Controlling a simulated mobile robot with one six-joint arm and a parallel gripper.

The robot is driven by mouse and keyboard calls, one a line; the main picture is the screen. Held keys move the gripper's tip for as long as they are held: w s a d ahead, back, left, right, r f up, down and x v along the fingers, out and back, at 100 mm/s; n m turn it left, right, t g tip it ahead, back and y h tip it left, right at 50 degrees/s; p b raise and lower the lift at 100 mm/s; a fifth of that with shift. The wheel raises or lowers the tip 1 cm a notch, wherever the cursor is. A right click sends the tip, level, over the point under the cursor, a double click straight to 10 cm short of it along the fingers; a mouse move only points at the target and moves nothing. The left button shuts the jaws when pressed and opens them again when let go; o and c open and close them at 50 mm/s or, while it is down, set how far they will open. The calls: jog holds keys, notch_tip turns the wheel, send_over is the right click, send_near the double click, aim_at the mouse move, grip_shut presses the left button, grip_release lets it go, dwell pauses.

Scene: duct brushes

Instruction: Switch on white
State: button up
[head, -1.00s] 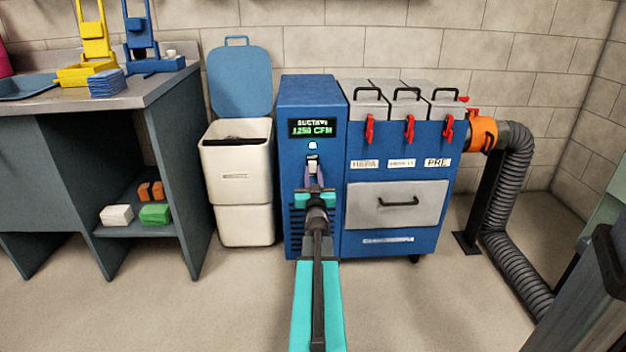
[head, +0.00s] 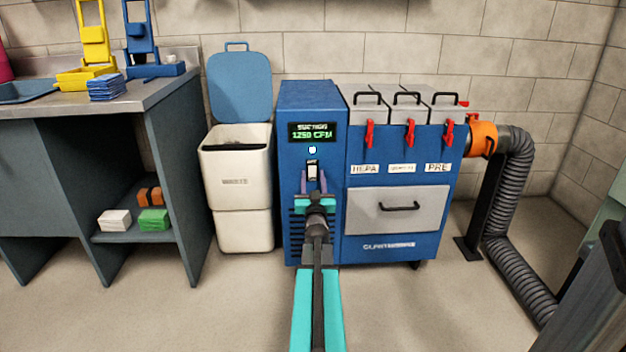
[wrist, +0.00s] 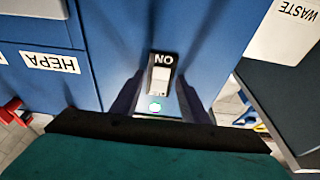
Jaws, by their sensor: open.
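The blue suction machine (head: 294,130) stands against the wall, with a lit green display reading 1250 CFM. My gripper (head: 312,182) is open and empty in front of the switch. In the wrist view its two dark fingers (wrist: 157,97) stand either side of the switch and lamp (wrist: 155,107), apparently clear of the switch.
A white bin (head: 236,178) with a raised blue lid stands left of the machine, beside a dark bench (head: 175,200). Filter drawers (head: 400,205), red latches and a grey hose (head: 512,190) are on the right. Open floor lies in front.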

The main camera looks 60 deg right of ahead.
jog(key=p+v, duration=1)
jog(key=v, duration=0.3)
jog(key=shift+s+a, duration=0.2)
jog(key=shift+a, duration=0.05)
dwell(0.6)
jog(key=shift+f, duration=0.1)
dwell(0.6)
